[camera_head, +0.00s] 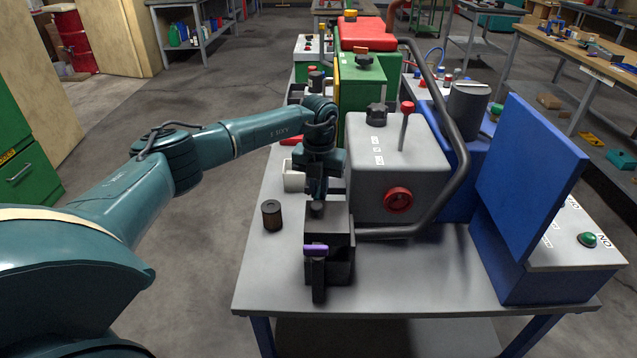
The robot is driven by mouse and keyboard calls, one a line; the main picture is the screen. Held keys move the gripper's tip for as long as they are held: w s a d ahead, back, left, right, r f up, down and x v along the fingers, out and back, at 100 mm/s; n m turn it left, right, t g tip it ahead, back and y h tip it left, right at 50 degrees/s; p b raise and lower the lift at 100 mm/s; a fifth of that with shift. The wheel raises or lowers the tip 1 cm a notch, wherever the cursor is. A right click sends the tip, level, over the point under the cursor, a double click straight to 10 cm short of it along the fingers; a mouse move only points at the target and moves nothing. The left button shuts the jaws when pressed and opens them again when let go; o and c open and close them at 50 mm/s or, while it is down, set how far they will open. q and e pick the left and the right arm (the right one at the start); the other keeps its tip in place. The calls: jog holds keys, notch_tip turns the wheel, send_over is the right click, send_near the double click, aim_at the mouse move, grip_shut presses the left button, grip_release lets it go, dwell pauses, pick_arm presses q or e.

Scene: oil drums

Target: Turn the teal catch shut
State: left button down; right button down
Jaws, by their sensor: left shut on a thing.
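I cannot make out a teal catch apart from my teal arm. The black box (342,265) has a dark round knob (317,208) at its back, close to my fingertips; I cannot tell whether they touch. A purple-topped black lever (316,250) stands at its front. The grey machine (400,160) has a red knob (398,200) on its front. My right gripper is out of view.
A dark bent pipe (470,150) and an upright blue panel (528,175) rise on the right. The front left of the grey table (265,275) is clear.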

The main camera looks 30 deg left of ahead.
aim_at(319, 191)
pick_arm(q)
jog(key=shift+w+r+n+p, duration=0.1)
jog(key=shift+n+p, duration=0.4)
jog(key=shift+n, duration=1.1)
jog(key=c, duration=1.5)
grip_release()
notch_tip(319, 191, up, 13)
jog(key=shift+r+b, duration=0.1)
jog(key=shift+b, duration=0.55)
